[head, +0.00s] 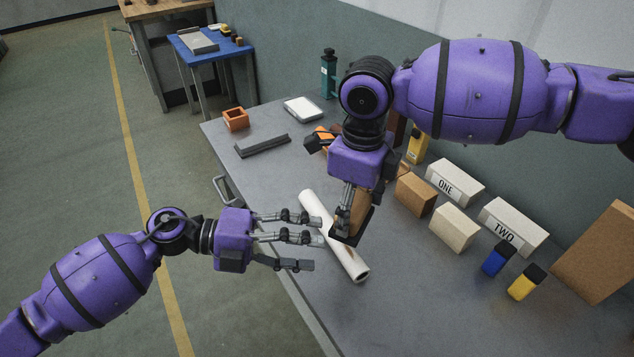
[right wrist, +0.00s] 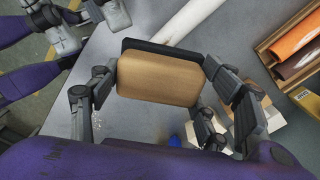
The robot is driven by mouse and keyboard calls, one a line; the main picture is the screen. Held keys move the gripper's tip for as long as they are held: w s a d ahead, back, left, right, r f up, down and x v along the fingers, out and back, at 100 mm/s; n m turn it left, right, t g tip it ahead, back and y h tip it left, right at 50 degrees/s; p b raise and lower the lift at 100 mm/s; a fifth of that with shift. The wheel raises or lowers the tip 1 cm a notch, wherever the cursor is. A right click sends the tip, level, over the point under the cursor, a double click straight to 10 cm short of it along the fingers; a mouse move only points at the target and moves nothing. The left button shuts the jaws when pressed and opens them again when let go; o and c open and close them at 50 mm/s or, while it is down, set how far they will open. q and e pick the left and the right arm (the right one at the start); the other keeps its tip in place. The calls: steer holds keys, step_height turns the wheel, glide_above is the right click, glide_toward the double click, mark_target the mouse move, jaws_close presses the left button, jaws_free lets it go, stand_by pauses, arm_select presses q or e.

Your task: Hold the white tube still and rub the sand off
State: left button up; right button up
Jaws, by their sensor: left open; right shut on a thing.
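The white tube (head: 350,262) lies slantwise on the grey table; part of it is hidden behind my right gripper and its block. It also shows at the top of the right wrist view (right wrist: 196,18). My right gripper (head: 352,208) is shut on a tan block with a black pad (right wrist: 158,80), held at the tube's middle. I cannot tell if the pad touches the tube. A brownish patch, perhaps sand, shows on the tube beside the pad. My left gripper (head: 302,240) is open and empty, its fingers pointing at the tube's left side, close to it.
To the right stand boxes marked ONE (head: 455,183) and TWO (head: 513,226), plain blocks, a blue bottle (head: 497,259) and a yellow one (head: 525,283).

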mark_target(322, 215)
arm_select(q)
steer(key=f+n+g+y, duration=0.1)
steer(key=f+g+y, duration=0.1)
steer(key=a+f+n+g+y, duration=0.1)
steer(key=f+y, duration=0.1)
steer(key=shift+a+f+g, duration=0.2)
steer(key=shift+g, duration=0.2)
steer(key=w+y, duration=0.1)
steer(key=y, duration=0.1)
steer(key=w+f+n+y, duration=0.1)
steer(key=shift+w+a+f+y, duration=0.1)
steer(key=shift+w+y, duration=0.3)
steer(key=w+y, duration=0.1)
steer(key=w+d+r+y, duration=0.1)
steer(key=w, duration=0.1)
steer(key=w+y, duration=0.1)
steer(key=w, duration=0.1)
steer(key=shift+d+r, duration=0.2)
steer(key=shift+r, duration=0.1)
steer(key=w+d+r+t+y, duration=0.25)
steer(key=w+r+y, duration=0.2)
steer(key=w, duration=0.25)
steer(key=shift+t+h, duration=0.35)
steer(key=shift+h, duration=0.1)
steer(key=f, duration=0.7)
steer(key=w+f, duration=0.1)
steer(key=f, duration=0.2)
steer(key=shift+w+d+f, duration=0.1)
steer(key=shift+d+f, duration=0.1)
steer(key=shift+f, duration=0.05)
